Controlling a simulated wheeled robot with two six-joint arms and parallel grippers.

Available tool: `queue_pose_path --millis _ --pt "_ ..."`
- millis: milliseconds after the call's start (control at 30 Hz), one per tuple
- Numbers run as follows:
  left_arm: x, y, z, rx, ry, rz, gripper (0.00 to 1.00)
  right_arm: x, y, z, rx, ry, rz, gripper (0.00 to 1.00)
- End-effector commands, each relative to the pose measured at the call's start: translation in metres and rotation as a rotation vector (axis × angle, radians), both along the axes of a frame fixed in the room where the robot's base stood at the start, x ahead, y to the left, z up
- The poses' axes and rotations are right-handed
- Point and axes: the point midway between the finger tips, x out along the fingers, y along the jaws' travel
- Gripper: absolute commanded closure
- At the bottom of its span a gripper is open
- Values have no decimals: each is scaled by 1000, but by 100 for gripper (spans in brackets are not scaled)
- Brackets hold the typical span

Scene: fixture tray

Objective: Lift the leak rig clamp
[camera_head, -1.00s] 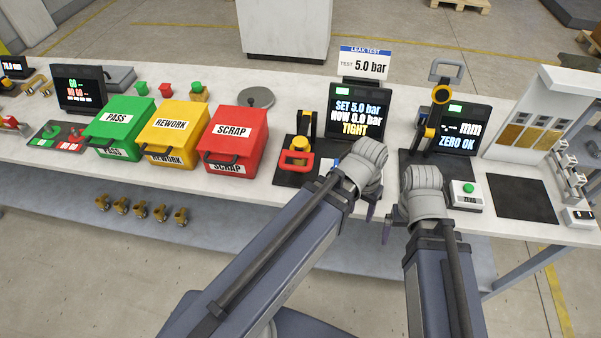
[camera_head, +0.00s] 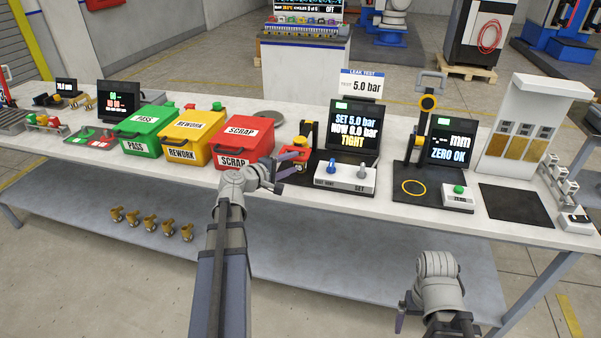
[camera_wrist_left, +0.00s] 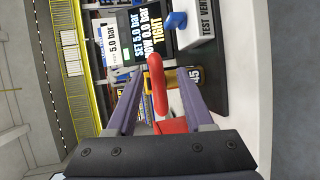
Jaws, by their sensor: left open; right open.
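The leak rig clamp has a red handle (camera_head: 300,162) on the black rig base, left of the leak test screen (camera_head: 355,125). The handle also shows in the left wrist view (camera_wrist_left: 157,84), between the two fingers. My left gripper (camera_head: 284,166) is open at the handle, one finger on each side. In the left wrist view there are gaps between the fingers and the handle. My right gripper (camera_head: 403,314) is open and empty, in front of the bench and away from the clamp.
The red SCRAP bin (camera_head: 241,136) stands close to the left of the rig. A control box with a blue knob (camera_head: 345,177) lies right of the clamp. The gauge stand (camera_head: 425,130) is further right. Several brass fittings (camera_head: 150,225) lie on the lower shelf.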

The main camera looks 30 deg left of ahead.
Motion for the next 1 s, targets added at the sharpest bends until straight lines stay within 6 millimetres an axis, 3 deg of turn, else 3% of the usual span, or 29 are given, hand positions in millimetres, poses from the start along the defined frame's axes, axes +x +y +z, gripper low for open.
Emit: queue_pose_path --millis 100,333,700,1000 --pt "-3 21 1 -33 -25 49 48 0 0 -5 0 0 0 5" --pt "0 25 3 -43 -33 60 48 0 0 -6 0 0 0 5" --pt "52 16 -9 -41 -32 57 48 0 0 -18 0 0 0 5" --pt "72 12 -13 -42 -31 58 48 0 0 -21 0 0 0 5"
